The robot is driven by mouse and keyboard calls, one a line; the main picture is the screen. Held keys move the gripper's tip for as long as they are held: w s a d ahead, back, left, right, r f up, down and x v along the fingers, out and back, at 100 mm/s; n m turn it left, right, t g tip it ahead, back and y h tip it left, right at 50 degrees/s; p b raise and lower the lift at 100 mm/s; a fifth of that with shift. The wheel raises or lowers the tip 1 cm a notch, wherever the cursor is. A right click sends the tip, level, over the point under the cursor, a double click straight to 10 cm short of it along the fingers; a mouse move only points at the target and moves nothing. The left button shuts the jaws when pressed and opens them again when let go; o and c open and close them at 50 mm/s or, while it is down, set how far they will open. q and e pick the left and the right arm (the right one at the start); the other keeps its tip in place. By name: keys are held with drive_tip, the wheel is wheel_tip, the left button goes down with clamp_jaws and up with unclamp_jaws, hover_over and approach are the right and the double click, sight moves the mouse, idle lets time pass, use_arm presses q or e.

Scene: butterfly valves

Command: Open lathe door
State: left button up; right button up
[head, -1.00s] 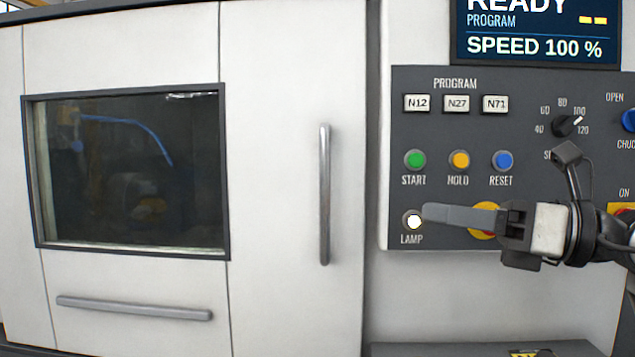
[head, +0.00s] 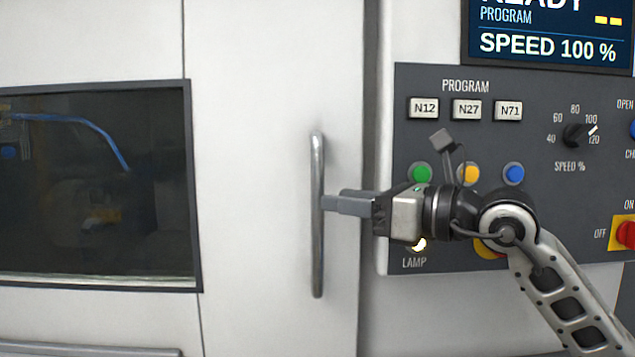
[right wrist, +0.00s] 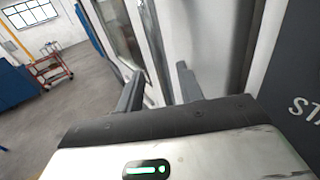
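The lathe door (head: 265,130) is a pale panel with a dark window (head: 90,190) at the left, and it stands shut. Its vertical grey bar handle (head: 318,265) is near the door's right edge. My right gripper (head: 326,203) comes from the right, with its fingertips at the handle's middle. In the right wrist view my right gripper (right wrist: 160,72) has its two fingers apart, with a pale upright bar, seemingly the handle (right wrist: 157,55), showing between them. I cannot tell whether either finger touches it. My left gripper is not in view.
The control panel (head: 440,120) with buttons, a speed knob (head: 577,135) and a red switch (head: 626,234) is right of the door, close behind my right arm. A screen (head: 550,35) is above it. A red cart (right wrist: 48,70) stands on open floor in the wrist view.

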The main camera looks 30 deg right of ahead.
drive_tip(key=shift+p+x, duration=1.15)
drive_tip(key=shift+x, duration=1.5)
clamp_jaws()
